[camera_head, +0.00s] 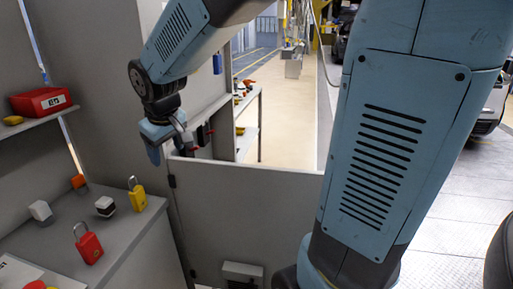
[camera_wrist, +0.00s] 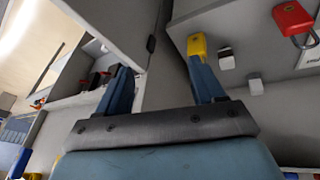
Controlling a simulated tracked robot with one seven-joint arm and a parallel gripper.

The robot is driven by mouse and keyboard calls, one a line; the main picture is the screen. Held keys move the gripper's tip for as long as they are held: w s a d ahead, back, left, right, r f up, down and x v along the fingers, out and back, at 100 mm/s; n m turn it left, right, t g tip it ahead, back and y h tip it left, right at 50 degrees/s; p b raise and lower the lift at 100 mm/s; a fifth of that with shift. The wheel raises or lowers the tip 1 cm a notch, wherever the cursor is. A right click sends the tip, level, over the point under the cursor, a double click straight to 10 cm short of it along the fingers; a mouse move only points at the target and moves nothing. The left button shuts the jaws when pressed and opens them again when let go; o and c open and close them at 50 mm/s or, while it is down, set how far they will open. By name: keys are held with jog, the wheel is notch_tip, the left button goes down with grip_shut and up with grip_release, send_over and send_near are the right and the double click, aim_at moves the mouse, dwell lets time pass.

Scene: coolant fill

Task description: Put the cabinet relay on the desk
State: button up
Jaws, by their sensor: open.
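My gripper (camera_head: 165,140) is open, above the grey cabinet's front panel, beyond the desk's right end. In the wrist view its two blue fingers (camera_wrist: 163,78) are spread, with nothing between them. The grey desk (camera_head: 140,225) is at the lower left. Dark parts with red bits (camera_head: 204,132) sit in the cabinet behind my gripper; they also show at the left in the wrist view (camera_wrist: 96,82). One may be the cabinet relay, but I cannot tell which. A white block (camera_head: 41,211) and a black-and-white block (camera_head: 105,206) stand on the desk.
A yellow padlock (camera_head: 137,195), a red padlock (camera_head: 88,244) and an orange block (camera_head: 78,181) are on the desk. A red box (camera_head: 42,101) sits on the shelf above. The front panel (camera_head: 245,205) is an upright edge below my gripper.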

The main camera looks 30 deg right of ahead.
jog(key=s+d+r+m, duration=0.2)
jog(key=s+d+m, duration=0.1)
jog(key=s+d, duration=0.5)
jog(key=s+d+r+m+t, duration=0.1)
jog(key=s+d+r+m, duration=0.1)
jog(key=s+d, duration=0.5)
jog(key=s+m, duration=0.1)
jog(key=s, duration=0.2)
jog(key=shift+d+r, duration=0.35)
jog(key=shift+d, duration=0.05)
jog(key=shift+o, duration=0.4)
